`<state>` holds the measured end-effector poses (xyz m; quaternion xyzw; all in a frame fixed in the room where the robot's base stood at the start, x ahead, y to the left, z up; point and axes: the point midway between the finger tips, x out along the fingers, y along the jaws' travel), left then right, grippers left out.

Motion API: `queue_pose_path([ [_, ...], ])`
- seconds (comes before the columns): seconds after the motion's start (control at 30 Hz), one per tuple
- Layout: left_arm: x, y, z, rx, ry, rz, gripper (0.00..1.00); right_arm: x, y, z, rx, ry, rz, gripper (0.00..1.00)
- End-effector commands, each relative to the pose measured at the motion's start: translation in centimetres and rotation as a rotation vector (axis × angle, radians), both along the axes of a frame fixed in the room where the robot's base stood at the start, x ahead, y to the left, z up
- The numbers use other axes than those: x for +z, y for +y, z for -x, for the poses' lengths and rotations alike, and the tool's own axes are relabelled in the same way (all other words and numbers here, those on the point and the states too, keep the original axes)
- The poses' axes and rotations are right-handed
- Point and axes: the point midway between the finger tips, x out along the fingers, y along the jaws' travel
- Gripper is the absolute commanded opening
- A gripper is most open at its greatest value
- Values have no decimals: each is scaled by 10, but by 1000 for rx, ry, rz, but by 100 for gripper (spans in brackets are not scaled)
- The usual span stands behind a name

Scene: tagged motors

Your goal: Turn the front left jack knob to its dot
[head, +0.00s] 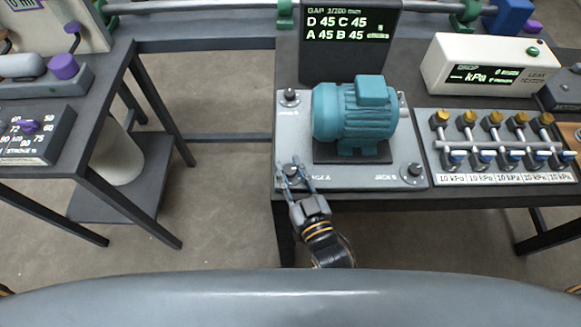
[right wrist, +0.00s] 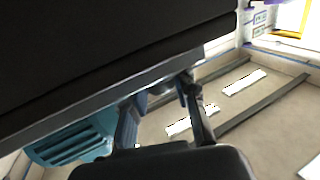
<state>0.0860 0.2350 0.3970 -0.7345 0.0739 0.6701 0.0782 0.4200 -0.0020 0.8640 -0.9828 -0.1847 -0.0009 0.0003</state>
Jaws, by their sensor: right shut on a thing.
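The front left jack knob (head: 292,172), beside the label JACK A, is a small dark knob on the front left corner of the grey base plate (head: 345,176). My right gripper (head: 303,170) reaches it from the front, with its fingers closed around it and covering part of it. In the right wrist view the two fingers (right wrist: 162,96) meet the plate edge; the knob is not clear there, and its dot cannot be made out. The teal motor (head: 354,112) sits on the plate behind. My left gripper is not in view.
A front right knob (head: 411,172) and a back left knob (head: 289,97) sit on the same plate. A dark display (head: 349,40) behind reads 45 for A, B, C and D. A row of gauge valves (head: 500,150) stands to the right.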

Motion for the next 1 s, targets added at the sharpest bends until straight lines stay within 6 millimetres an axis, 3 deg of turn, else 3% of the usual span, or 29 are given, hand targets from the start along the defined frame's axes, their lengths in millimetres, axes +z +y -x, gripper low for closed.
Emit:
queue_pose_path([
  [0.2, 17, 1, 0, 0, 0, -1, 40, 4, 1, 0, 126, -7, 6, 0],
  [0.53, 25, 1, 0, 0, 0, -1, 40, 3, 1, -1, 309, -6, 2, 0],
  [1.0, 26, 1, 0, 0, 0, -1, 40, 2, 0, 0, 350, -1, -1, 0],
])
